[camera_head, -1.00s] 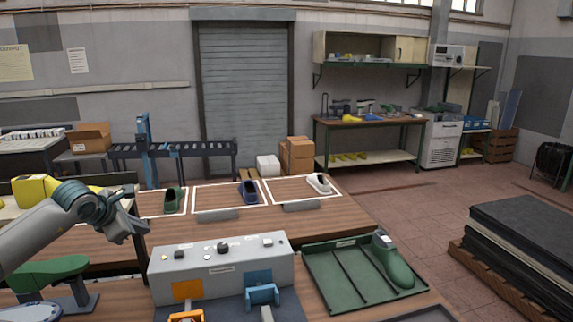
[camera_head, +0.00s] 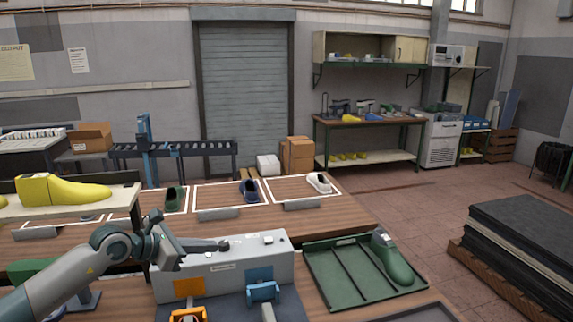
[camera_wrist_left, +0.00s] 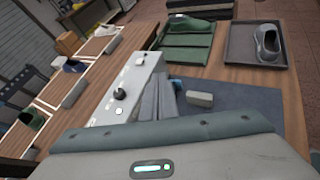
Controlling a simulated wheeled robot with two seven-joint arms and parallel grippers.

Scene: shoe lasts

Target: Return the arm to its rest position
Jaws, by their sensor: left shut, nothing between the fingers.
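My left arm comes in from the lower left in the head view. Its gripper (camera_head: 222,245) is shut and empty, pointing right over the top of the grey control box (camera_head: 215,273). In the left wrist view the shut fingers (camera_wrist_left: 160,99) stand beside the box's knobs, over or near the dark blue mat (camera_wrist_left: 235,98). I cannot tell the exact gap between the fingers and the box. My right gripper is not in view.
A green tray (camera_head: 327,275) with a green last (camera_head: 391,262) stands right of the box. A yellow last (camera_head: 62,190) sits on a raised shelf (camera_head: 122,199) at left. Orange (camera_head: 188,313) and blue (camera_head: 263,290) fixtures stand in front. Shoes lie in white-outlined areas behind.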

